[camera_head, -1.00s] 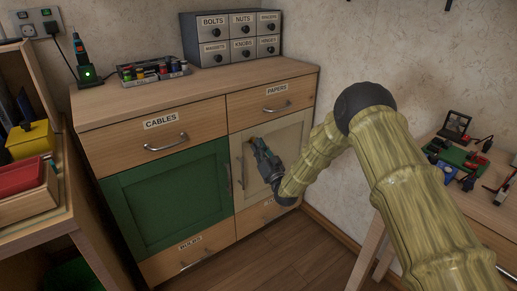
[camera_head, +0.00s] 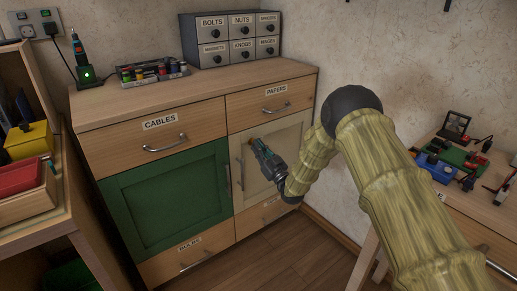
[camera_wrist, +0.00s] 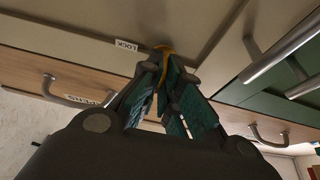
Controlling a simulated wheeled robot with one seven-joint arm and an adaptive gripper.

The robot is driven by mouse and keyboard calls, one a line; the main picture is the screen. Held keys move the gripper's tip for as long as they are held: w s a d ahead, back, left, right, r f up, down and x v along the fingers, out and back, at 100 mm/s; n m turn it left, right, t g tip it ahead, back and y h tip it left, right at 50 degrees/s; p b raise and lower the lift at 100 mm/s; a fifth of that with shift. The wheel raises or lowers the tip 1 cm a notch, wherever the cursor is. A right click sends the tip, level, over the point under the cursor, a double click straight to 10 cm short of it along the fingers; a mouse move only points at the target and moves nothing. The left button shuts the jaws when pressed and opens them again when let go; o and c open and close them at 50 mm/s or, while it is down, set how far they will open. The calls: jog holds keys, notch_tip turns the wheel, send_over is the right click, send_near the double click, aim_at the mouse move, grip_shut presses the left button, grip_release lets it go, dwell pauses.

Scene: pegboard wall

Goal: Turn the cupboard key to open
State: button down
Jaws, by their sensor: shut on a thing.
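The cupboard has a cream door (camera_head: 296,140) on the right, below the PAPERS drawer, and it appears closed. In the wrist view a brass-coloured key (camera_wrist: 164,49) stands out from the cream door next to a LOCK label (camera_wrist: 126,44). My gripper (camera_head: 254,144) is at the upper part of this door. In the wrist view its teal fingers (camera_wrist: 165,80) are shut on the key. The fingers hide most of the key, so its exact angle is hard to tell.
A metal handle (camera_head: 241,172) runs upright along the cream door's left edge. The green door (camera_head: 168,196) is to its left. Drawers with bar handles lie above and below. A side table (camera_head: 478,215) with small tools stands at the right.

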jog(key=c, duration=1.6)
grip_release()
jog(key=shift+c, duration=0.2)
jog(key=v, duration=1.2)
